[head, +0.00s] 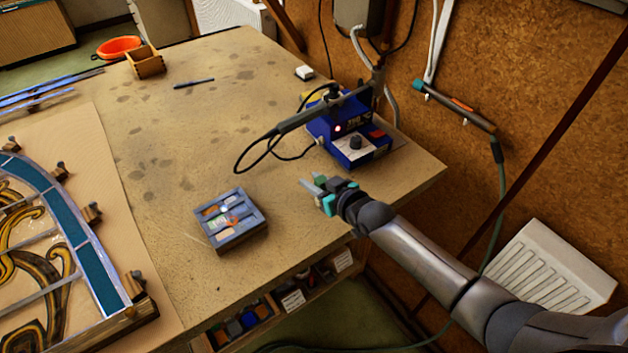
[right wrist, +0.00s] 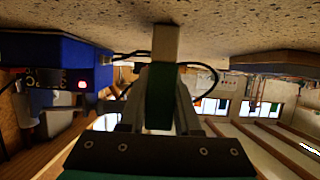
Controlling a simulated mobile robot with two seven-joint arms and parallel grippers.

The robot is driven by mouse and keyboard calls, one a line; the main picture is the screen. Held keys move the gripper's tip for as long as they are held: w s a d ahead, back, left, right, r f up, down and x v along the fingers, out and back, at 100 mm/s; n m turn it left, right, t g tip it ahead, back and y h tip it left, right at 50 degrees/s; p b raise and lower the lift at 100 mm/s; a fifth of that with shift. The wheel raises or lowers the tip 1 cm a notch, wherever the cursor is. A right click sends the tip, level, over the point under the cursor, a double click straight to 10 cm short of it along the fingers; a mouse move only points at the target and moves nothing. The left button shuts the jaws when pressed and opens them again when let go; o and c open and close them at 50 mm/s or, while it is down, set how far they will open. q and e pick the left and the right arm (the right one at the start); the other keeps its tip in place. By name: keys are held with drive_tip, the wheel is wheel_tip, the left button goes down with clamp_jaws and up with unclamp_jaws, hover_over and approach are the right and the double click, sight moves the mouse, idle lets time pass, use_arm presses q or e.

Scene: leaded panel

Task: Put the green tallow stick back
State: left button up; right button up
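The green tallow stick (right wrist: 160,95) is in the right wrist view, between the two fingers of my right gripper (right wrist: 160,108). It has a dark green body and a pale tan end (right wrist: 166,43) pointing to the bench top. I cannot tell whether that end touches the bench. In the head view my right gripper (head: 313,186) is low over the bench, right of the grey compartment box (head: 246,241) and in front of the blue soldering station. A small bit of green (head: 320,180) shows at its fingers. My left gripper is not in view.
The blue soldering station (head: 345,152) with its iron and looping cable stands behind my right gripper. The leaded panel (head: 93,270) lies at left. A wooden box (head: 146,62), a dark pen (head: 194,83) and a white block (head: 305,73) lie farther back. The bench middle is clear.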

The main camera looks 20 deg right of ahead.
drive_tip(key=o, duration=0.4)
drive_tip(key=shift+r, duration=0.15)
drive_tip(key=shift+r, duration=0.15)
drive_tip(key=p+v, duration=0.2)
drive_tip(key=v, duration=1)
drive_tip(key=shift+p, duration=0.4)
